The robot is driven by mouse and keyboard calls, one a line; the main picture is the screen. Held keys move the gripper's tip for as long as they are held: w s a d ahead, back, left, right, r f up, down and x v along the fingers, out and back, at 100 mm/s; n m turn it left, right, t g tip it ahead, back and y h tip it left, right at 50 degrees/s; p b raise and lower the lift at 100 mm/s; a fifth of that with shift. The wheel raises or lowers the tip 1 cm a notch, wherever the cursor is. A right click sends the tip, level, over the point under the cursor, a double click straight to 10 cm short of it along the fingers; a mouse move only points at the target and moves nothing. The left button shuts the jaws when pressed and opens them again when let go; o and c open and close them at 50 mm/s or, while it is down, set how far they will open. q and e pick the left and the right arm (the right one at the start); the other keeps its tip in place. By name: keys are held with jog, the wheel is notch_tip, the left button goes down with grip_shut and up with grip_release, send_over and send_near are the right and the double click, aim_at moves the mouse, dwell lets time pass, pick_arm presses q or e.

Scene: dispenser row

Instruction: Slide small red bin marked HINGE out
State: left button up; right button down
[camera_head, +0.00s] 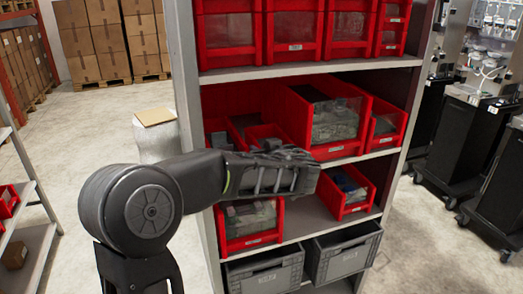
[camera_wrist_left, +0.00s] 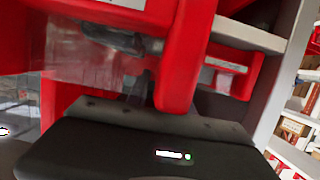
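No label is readable, so I cannot tell which bin is marked HINGE. In the head view, a small red bin (camera_head: 384,126) with a clear front stands at the right end of the middle shelf. Another small red bin (camera_head: 262,132) sits at left on that shelf, partly behind my left gripper. My left gripper (camera_head: 300,172) is in front of the shelf unit, below the large red bin; its finger gap is unclear. In the left wrist view its dark body fills the bottom, close to red bins (camera_wrist_left: 182,60); the fingertips are not distinguishable. My right gripper is not in view.
A large clear-fronted red bin (camera_head: 335,122) stands on the middle shelf. Red bins (camera_head: 250,222) and (camera_head: 347,190) stand on the lower shelf, with grey crates (camera_head: 343,253) beneath. The grey shelf upright (camera_head: 185,80) borders the left side. Open floor (camera_head: 440,240) lies at right.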

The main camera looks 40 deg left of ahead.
pick_arm(q)
jog(key=shift+o, duration=0.5)
jog(key=shift+s+d, duration=0.2)
jog(key=shift+d, duration=0.1)
jog(key=b+v, duration=0.2)
jog(key=v, duration=0.4)
jog(key=shift+r+b, duration=0.1)
jog(key=shift+b, duration=0.2)
jog(key=shift+s+d+r, duration=0.2)
jog(key=shift+s+d, duration=0.05)
jog(key=shift+d, duration=0.2)
